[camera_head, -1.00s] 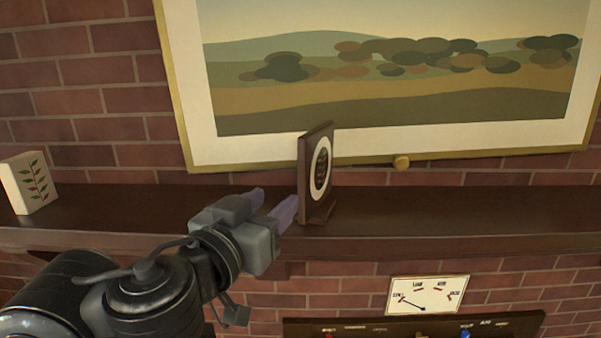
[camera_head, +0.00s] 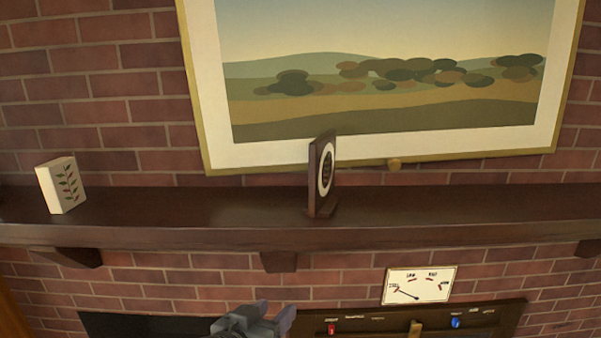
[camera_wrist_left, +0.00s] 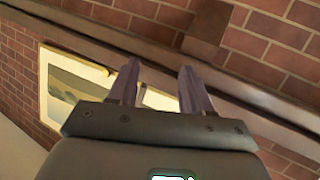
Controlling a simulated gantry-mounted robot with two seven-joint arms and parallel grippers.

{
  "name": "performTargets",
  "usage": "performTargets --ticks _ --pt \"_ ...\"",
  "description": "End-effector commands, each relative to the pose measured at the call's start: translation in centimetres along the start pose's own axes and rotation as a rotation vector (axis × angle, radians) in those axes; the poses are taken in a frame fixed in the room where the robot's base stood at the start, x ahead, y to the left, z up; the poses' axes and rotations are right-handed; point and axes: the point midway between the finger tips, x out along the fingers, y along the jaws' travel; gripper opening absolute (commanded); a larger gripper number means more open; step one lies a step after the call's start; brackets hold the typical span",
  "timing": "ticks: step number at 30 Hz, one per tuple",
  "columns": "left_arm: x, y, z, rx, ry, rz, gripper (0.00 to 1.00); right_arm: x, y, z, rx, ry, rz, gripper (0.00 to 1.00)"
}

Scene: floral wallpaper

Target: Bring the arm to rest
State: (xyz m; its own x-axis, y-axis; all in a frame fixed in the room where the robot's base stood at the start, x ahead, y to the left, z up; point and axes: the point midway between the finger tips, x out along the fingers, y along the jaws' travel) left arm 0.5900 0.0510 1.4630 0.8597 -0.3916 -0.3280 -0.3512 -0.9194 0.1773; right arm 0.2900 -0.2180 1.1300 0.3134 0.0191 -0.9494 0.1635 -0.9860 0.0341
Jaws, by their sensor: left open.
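My left gripper (camera_head: 278,317) is at the bottom edge of the head view, below the mantel shelf (camera_head: 200,238) and in front of the brick wall. It is open and holds nothing. In the left wrist view the two fingers of the gripper (camera_wrist_left: 160,85) stand apart with nothing between them. The rest of my left arm is out of the head view. My right gripper is not in view.
A dark framed plaque (camera_head: 316,178) stands on the shelf, and a white box with a leaf pattern (camera_head: 62,186) stands at its left. A landscape painting (camera_head: 390,115) hangs above. A dial card (camera_head: 419,285) and a control panel (camera_head: 370,323) with knobs are below the shelf.

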Motion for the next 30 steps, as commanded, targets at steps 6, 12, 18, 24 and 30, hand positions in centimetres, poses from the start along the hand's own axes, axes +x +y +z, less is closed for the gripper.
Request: performTargets --ticks 6,12,18,24,30 --pt "0.0 -0.4 11.8 -0.218 -0.195 -0.008 0.49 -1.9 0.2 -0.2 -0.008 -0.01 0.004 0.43" --pt "-2.9 -1.1 21.1 -0.381 -0.335 -0.077 0.49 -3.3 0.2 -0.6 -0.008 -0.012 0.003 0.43" --pt "-8.2 -2.3 29.0 -0.47 -0.473 -0.194 0.49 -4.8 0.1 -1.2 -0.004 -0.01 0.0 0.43" --pt "-14.5 -4.1 34.4 -0.474 -0.612 -0.316 0.49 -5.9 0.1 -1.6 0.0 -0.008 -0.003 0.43" --pt "-20.4 -6.5 36.6 -0.401 -0.739 -0.405 0.49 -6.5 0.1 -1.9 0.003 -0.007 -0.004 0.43"
